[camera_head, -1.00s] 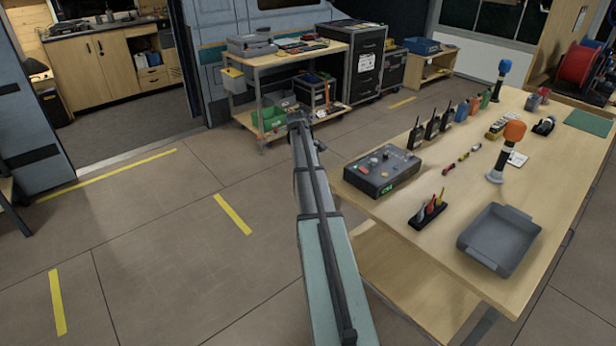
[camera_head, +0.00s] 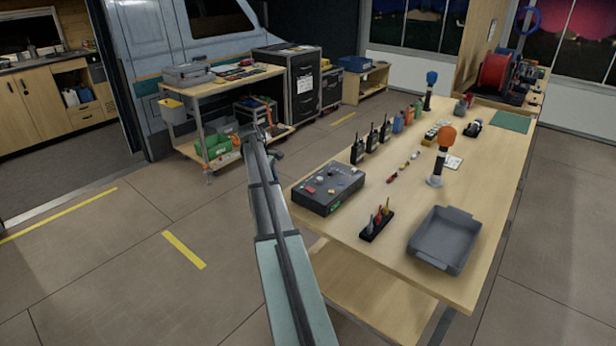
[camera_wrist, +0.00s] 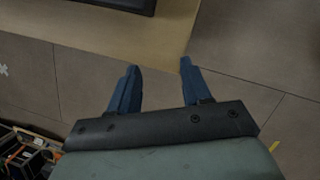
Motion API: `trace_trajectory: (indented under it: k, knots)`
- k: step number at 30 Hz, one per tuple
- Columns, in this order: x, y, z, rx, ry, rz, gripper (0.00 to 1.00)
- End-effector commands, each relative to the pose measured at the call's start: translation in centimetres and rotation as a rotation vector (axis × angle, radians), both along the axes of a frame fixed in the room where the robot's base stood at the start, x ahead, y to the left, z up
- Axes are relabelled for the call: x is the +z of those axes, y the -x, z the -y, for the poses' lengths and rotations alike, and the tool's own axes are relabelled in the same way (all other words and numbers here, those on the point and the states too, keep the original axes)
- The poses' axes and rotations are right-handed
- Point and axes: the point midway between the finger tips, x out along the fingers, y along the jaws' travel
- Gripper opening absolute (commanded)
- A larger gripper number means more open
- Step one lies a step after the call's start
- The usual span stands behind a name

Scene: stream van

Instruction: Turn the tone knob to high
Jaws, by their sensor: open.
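A dark control box (camera_head: 328,188) with several small knobs and a green label on its front lies at the near-left corner of the wooden table. I cannot tell which of its knobs is the tone knob. My gripper (camera_wrist: 156,82) is open and empty in the wrist view, its blue fingers apart over the table's edge and the floor. The box's dark edge (camera_wrist: 125,4) shows at the top of that view. In the head view my arm reaches out to the left of the table, and the fingers are too small to make out.
The table (camera_head: 345,235) also bears a grey tray (camera_head: 443,240), a small rack of screwdrivers (camera_head: 377,224), an orange-topped microphone (camera_head: 441,155) and several radios (camera_head: 371,140). A wooden cart (camera_head: 205,95) stands behind my arm. The floor at left is clear.

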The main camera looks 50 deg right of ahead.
Motion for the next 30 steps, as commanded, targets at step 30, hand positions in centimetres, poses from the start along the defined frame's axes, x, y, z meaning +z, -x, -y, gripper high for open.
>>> trace_trajectory:
  k: [30]
  knots:
    - [7.7,9.4,17.9,0.196,-0.023,-0.117,0.48]
